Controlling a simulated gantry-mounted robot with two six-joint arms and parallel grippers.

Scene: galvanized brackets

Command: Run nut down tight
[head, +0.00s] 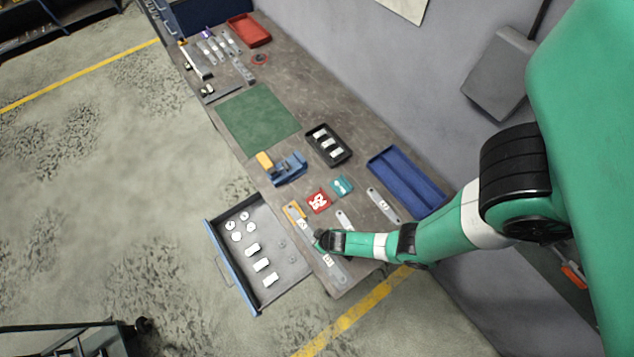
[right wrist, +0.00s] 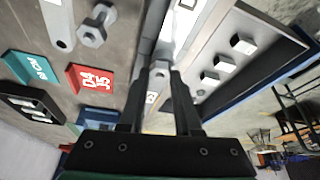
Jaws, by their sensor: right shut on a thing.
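My right gripper (head: 318,240) reaches in from the right over the workbench's near end, beside the open drawer. In the right wrist view its two fingers (right wrist: 168,78) are close together on a pale grey metal piece (right wrist: 168,45). The piece runs away from the fingertips; whether it is a tool or a bracket strip I cannot tell. A hex-headed bolt or nut (right wrist: 95,32) stands on the bench to the left of the fingers, apart from them. A flat metal strip with a hole (right wrist: 60,28) lies beside it. My left gripper is out of view.
The open drawer (head: 217,240) holds white blocks and round parts. On the bench are a red card (head: 319,201), a teal card (head: 342,187), a blue tray (head: 416,176), a black tray (head: 318,129) and a blue fixture (head: 288,169). The green mat (head: 257,119) is clear.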

